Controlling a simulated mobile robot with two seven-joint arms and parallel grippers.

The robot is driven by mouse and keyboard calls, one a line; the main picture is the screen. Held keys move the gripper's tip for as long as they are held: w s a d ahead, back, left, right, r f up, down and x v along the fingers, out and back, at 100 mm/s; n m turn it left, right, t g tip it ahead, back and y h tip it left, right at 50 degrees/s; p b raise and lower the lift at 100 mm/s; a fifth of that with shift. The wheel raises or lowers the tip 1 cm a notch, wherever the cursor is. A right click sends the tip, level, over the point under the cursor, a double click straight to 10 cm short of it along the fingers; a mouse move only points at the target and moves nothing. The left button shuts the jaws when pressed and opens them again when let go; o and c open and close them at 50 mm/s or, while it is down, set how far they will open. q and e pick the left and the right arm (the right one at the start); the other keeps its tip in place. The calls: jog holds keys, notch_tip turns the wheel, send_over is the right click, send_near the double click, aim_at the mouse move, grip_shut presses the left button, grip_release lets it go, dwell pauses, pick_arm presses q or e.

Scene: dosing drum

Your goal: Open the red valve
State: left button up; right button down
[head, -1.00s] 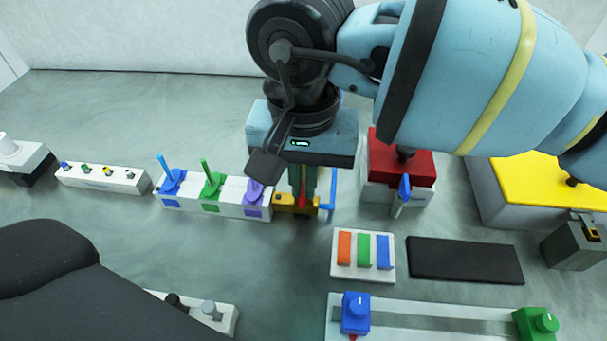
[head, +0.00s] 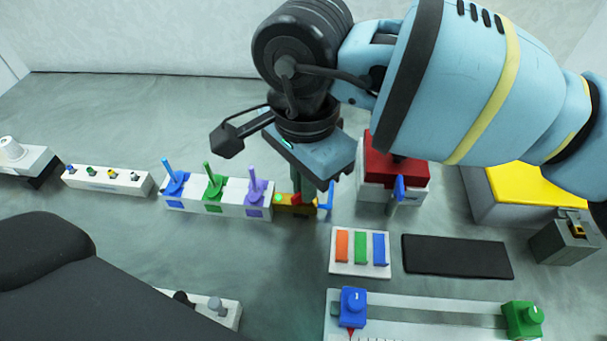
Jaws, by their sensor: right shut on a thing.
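The red valve (head: 296,199) shows as a small red piece on a yellow-brown valve body (head: 285,208), at the right end of the lever block. A small green light shows on the body's left side. A blue pipe (head: 329,194) stands just right of it. My right gripper (head: 304,194) points down from above and is shut on the red valve. Its fingers hide most of the handle. My left gripper is out of view; only a dark part of my left arm shows at lower left.
Left of the valve stands a white block (head: 230,205) with blue, green and purple levers. A red-topped box (head: 397,170) is close on the right. In front are a button panel (head: 341,266), a black pad (head: 457,257) and a slider (head: 425,318).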

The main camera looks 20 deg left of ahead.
jog(key=m, duration=0.3)
jog(key=shift+r+m+p, duration=0.15)
jog(key=shift+m+p, duration=0.25)
jog(key=m+p, duration=0.1)
jog(key=m, duration=0.4)
jog(key=shift+s+d, duration=0.1)
jog(key=shift+d, duration=0.05)
jog(key=shift+m, duration=0.4)
jog(key=c, duration=1.6)
grip_release()
notch_tip(320, 180, up, 8)
jog(key=shift+s+f, duration=0.1)
jog(key=shift+f, duration=0.15)
